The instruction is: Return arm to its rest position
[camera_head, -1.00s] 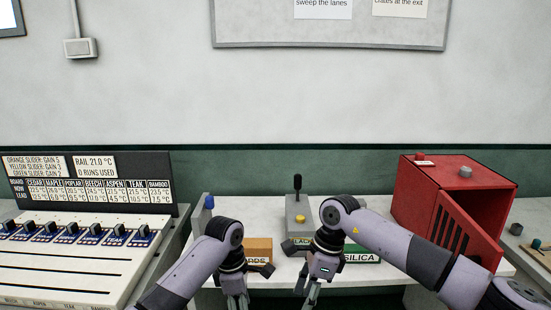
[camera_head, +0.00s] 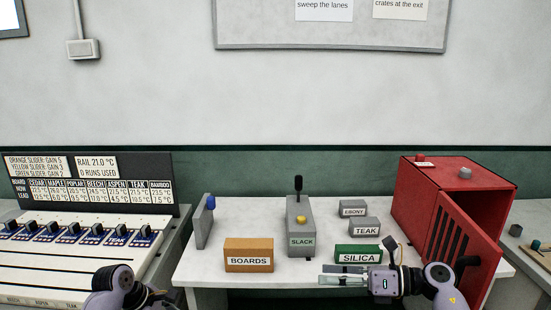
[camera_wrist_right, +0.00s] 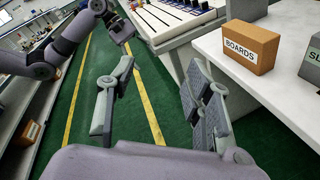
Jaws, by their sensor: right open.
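My right arm comes in at the lower right of the head view. Its right gripper (camera_head: 323,274) points left, open and empty, in front of the table's front edge beside the green SILICA box. My left arm (camera_head: 115,286) shows low at the left of the head view, in front of the slider console. Its hand shows small in the right wrist view (camera_wrist_right: 120,28); its fingers are too unclear to read.
On the white table (camera_head: 205,268) stand an orange BOARDS box (camera_head: 249,250), a grey SLACK lever unit (camera_head: 300,224), the SILICA box (camera_head: 358,252), TEAK (camera_head: 364,228) and EBONY (camera_head: 352,208) blocks, and a red cabinet (camera_head: 430,195) with its door open. The slider console (camera_head: 60,272) is left.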

